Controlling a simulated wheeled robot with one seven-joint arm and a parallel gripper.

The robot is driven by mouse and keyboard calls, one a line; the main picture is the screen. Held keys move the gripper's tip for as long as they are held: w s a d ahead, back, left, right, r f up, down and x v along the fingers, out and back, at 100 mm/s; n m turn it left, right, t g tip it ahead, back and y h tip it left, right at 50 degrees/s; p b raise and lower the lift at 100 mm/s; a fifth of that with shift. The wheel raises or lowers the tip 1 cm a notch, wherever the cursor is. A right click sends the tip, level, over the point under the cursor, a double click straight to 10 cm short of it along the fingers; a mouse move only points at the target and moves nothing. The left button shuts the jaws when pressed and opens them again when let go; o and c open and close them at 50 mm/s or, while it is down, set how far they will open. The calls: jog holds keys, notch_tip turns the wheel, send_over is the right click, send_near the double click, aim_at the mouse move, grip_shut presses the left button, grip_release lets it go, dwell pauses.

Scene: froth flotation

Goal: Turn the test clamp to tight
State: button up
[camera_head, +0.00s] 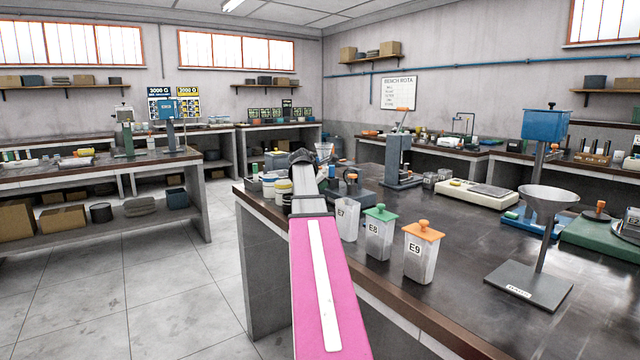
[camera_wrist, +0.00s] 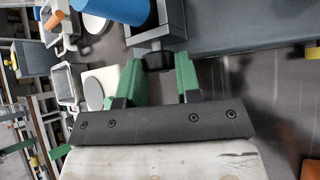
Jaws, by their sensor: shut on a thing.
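In the wrist view a grey block-like fitting (camera_wrist: 172,22), which looks like the test clamp, stands at the top middle. A short dark knob (camera_wrist: 158,61) sticks out of it toward my gripper. The knob's turn position cannot be read. In the head view my pink and white arm reaches over the bench's left edge. My fingers and the clamp cannot be made out there, at the arm's far end.
Cups E7 (camera_head: 347,220), E8 (camera_head: 379,238) and E9 (camera_head: 421,255) stand close to the right of my arm on the dark bench (camera_head: 455,240). A funnel stand (camera_head: 541,262) is farther right. Several jars crowd around the arm's end. Floor at left is clear.

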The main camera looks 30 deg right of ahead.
jog(key=shift+t, duration=0.4)
jog(key=o, duration=0.9)
jog(key=v, duration=1)
jog(key=shift+s+a+r, duration=0.15)
jog(key=shift+a+r, duration=0.1)
jog(key=shift+a, duration=0.05)
